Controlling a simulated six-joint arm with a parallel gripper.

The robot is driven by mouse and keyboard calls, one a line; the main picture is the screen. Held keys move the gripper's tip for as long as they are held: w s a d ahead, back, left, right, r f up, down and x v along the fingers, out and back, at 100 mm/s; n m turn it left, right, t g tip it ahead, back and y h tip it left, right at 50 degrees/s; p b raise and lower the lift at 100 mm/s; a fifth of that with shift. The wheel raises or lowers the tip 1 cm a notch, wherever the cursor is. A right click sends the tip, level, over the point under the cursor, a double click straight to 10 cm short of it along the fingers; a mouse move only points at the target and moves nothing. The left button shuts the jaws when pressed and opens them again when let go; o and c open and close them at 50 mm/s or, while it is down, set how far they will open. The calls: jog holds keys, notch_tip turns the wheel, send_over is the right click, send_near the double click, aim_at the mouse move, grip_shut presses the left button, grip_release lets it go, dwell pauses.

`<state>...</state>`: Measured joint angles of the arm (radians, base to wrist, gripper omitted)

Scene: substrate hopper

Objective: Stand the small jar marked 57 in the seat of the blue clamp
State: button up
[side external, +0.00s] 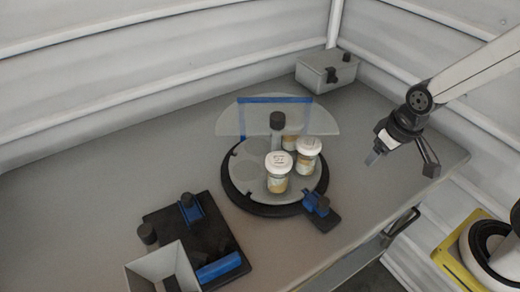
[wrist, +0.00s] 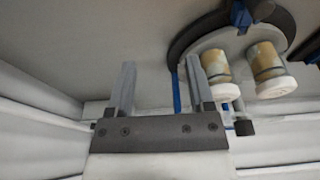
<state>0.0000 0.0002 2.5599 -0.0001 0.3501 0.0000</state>
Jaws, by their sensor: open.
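Two jars also show in the wrist view, one nearer the fingers (wrist: 216,68) and one farther right (wrist: 267,65). A blue clamp part (side external: 192,209) with a dark knob sits on a black base plate at the lower left; its seat is not clear. My gripper (side external: 402,165) is open and empty, right of the turntable, and its fingers (wrist: 160,80) frame no jar.
A grey box (side external: 327,72) stands behind.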

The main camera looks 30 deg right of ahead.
jog(key=o, duration=0.3)
jog(key=shift+o, duration=0.2)
jog(key=w+a+r+m, duration=0.2)
jog(key=w+a+m, duration=0.2)
jog(key=a+m, duration=0.1)
jog(key=w+a+r+m+g, duration=0.1)
jog(key=w+a+m, duration=0.2)
jog(key=a+m, duration=0.3)
jog(key=w+a+r+m+g, duration=0.1)
jog(key=w+a+r+m, duration=0.1)
jog(key=w+a+m, duration=0.2)
jog(key=shift+w+a+r+m, duration=0.2)
jog(key=shift+a+m, duration=0.3)
jog(key=shift+m, duration=0.25)
jog(key=shift+w+a+r+m, duration=0.15)
jog(key=shift+a+m, duration=0.35)
jog(key=shift+m, duration=0.25)
jog(key=shift+w+a+r+m+g, duration=0.1)
jog(key=shift+a+r+m+g, duration=0.15)
jog(key=shift+a+m, duration=0.55)
